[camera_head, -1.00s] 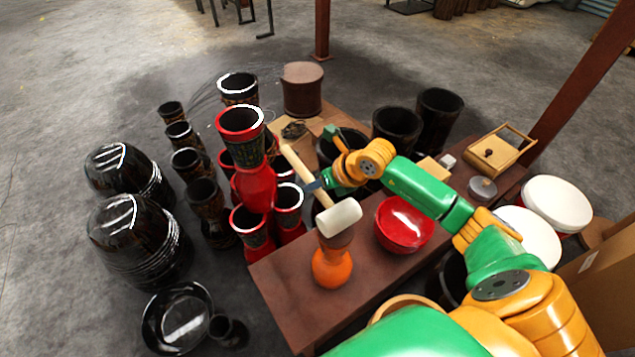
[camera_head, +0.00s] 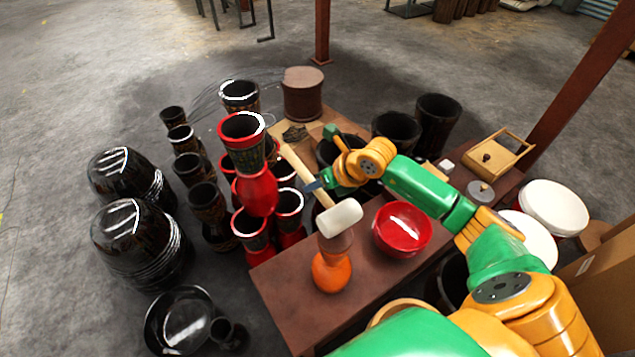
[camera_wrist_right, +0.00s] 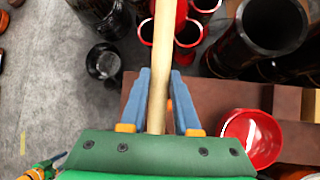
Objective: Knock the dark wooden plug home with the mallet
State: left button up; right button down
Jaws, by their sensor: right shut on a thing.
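The mallet has a pale head (camera_head: 341,217) and a long wooden handle (camera_head: 305,173). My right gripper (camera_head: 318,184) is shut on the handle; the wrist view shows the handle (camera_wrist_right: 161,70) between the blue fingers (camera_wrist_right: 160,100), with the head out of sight. In the head view the mallet head overlaps a brown piece (camera_head: 335,245) on top of an orange goblet-shaped body (camera_head: 331,272). I cannot tell whether they touch. A dark knob (camera_head: 487,157) sits on a light wooden box (camera_head: 513,148) at the right. Which one is the plug is unclear. My left gripper is out of view.
The brown table (camera_head: 290,290) also holds a red bowl (camera_head: 402,229) and a grey round lid (camera_head: 481,193). Red and black goblet drums (camera_head: 243,140) crowd its left side. Black drums (camera_head: 437,122) stand behind. White-topped drums (camera_head: 553,205) stand at the right.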

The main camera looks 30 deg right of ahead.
notch_tip(320, 180, down, 4)
jog(key=shift+f+b, duration=0.1)
jog(key=shift+b, duration=1.05)
jog(key=shift+w+r+p, duration=0.1)
jog(key=shift+r+p, duration=0.55)
jog(key=shift+p, duration=0.05)
notch_tip(320, 180, up, 4)
jog(key=p, duration=0.3)
jog(key=shift+f, duration=0.1)
jog(key=shift+f, duration=0.15)
notch_tip(320, 180, down, 4)
jog(key=b, duration=0.4)
jog(key=shift+f, duration=0.25)
pick_arm(q)
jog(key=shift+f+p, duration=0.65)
jog(key=shift+p, duration=0.55)
pick_arm(e)
jog(key=shift+r, duration=1.85)
